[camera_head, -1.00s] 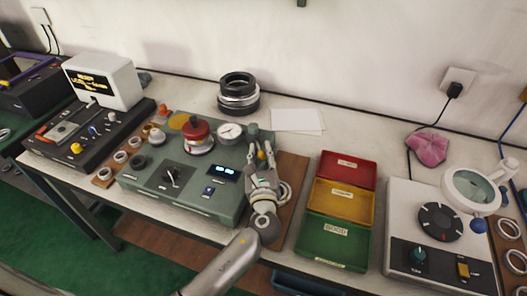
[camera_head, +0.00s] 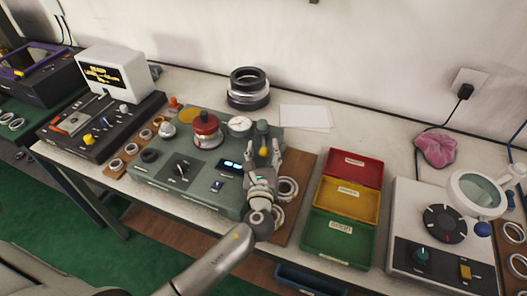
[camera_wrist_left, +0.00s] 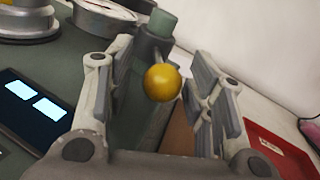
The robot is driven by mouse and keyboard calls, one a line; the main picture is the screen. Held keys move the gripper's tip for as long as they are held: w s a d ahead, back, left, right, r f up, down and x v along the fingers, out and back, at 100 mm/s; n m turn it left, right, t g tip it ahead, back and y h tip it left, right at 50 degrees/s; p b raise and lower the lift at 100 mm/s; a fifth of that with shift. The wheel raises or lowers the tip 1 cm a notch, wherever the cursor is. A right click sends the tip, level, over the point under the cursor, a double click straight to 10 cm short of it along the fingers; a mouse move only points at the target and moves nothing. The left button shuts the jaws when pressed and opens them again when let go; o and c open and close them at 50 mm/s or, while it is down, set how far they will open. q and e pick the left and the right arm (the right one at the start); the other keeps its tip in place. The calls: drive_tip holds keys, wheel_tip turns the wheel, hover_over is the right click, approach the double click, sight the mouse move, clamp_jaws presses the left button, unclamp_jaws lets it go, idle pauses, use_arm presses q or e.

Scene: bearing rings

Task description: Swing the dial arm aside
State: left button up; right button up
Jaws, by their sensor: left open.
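The dial gauge (camera_head: 240,124) has a round white face and sits on the green instrument box (camera_head: 210,189). A green post (camera_head: 263,128) stands beside it at the box's right end. A yellow ball knob (camera_wrist_left: 163,83) on a thin stem comes from that post, between the fingers in the left wrist view. My left gripper (camera_head: 263,152) is open, with one finger on each side of the knob, and a gap shows between knob and fingers. The dial's rim (camera_wrist_left: 105,13) shows at the top of the wrist view. My right gripper is not in view.
A red-topped round part (camera_head: 206,128) stands left of the dial. Metal rings (camera_head: 287,188) lie on a brown board right of the box. Red, yellow and green bins (camera_head: 337,243) stand further right. A stack of dark rings (camera_head: 248,88) is behind.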

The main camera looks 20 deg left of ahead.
use_arm(q)
drive_tip(key=v, duration=1.2)
drive_tip(key=shift+c, duration=0.5)
